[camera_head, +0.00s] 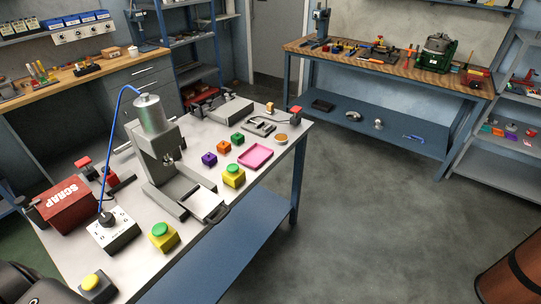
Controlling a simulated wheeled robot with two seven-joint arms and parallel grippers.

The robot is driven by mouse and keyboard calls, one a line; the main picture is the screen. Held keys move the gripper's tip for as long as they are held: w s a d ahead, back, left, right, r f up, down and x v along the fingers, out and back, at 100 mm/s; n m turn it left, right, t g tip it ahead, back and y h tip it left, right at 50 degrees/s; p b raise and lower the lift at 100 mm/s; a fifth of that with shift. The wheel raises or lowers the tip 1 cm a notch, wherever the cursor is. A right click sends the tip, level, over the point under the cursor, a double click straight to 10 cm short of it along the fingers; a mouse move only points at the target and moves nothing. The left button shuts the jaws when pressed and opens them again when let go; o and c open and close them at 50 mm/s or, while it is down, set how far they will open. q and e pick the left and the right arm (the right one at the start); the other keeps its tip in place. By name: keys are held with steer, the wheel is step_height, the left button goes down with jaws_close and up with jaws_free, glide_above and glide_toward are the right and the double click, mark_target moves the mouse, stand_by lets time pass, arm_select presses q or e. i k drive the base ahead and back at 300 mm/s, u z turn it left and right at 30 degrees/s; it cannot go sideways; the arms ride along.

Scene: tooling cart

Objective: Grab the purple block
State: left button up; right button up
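The purple block (209,159) sits on the light grey top of the tooling cart (183,236), right of the grey press (160,165). An orange block (223,146) and a dark green block (237,138) stand in a row behind it to the right. Nothing touches the purple block. Neither of my grippers shows in the head view. A dark rounded part at the bottom left corner may be my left arm; its gripper is out of the picture.
A pink tray (255,156) and a yellow box with a green button (233,176) are right of the purple block. The press's base and tall cylinder stand on its left. A red scrap bin (67,206) is at the left. Bare floor lies right of the cart.

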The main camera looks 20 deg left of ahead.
mark_target(212, 160)
steer(key=z, duration=0.4)
steer(key=i, duration=3.7)
steer(key=u, duration=3.55)
